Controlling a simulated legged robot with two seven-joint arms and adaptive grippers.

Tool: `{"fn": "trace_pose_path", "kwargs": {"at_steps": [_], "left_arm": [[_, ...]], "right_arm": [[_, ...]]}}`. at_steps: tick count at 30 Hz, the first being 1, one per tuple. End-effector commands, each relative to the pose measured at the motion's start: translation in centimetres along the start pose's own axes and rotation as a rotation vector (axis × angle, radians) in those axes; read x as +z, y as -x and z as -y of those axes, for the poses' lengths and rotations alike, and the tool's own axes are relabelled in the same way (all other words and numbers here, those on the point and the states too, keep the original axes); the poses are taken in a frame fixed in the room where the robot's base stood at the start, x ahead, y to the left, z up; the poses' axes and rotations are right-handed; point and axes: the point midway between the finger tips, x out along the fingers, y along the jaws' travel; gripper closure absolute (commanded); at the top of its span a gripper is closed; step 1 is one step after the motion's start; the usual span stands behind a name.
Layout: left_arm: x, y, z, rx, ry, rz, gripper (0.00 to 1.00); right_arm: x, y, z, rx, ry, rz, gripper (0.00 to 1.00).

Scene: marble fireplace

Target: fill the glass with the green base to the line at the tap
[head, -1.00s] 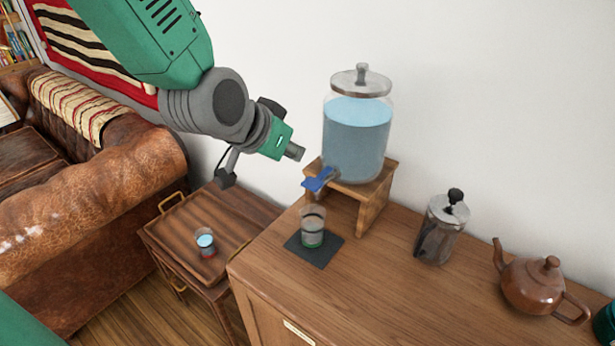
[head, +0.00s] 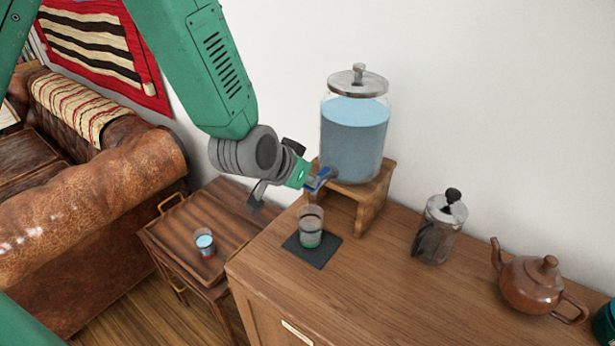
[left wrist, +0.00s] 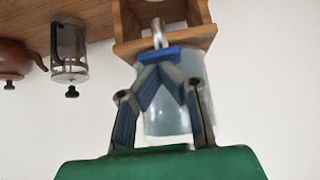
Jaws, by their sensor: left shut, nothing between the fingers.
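The glass with the green base (head: 310,229) stands upright on a dark mat (head: 303,253), below and slightly left of the tap. A dark line rings it; I cannot tell its water level. The dispenser (head: 354,145), a lidded glass jar of water, stands on a wooden stand (head: 372,205). Its blue tap lever (head: 322,177) faces left; the left wrist view also shows the lever (left wrist: 158,54). My left gripper (head: 309,182) is shut and empty, its tips at the lever, touching or nearly so. My right gripper is not in view.
A glass with a red base (head: 205,243), holding water, stands on a lower wooden tray table (head: 180,222) at left. A French press (head: 438,228) and a brown teapot (head: 531,284) stand right on the cabinet (head: 385,300). The cabinet's front middle is clear.

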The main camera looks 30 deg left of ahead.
Motion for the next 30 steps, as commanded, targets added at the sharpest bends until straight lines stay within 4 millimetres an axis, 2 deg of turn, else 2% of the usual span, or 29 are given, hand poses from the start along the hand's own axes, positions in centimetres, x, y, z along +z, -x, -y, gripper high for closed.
{"fn": "trace_pose_path", "kwargs": {"at_steps": [5,30], "left_arm": [[1.2,-1.0,0.2,0.001,0.003,0.003,1.00],[1.2,-0.9,0.2,0.002,0.003,0.005,1.00]], "right_arm": [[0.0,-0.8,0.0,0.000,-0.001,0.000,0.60],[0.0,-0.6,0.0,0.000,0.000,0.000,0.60]]}}
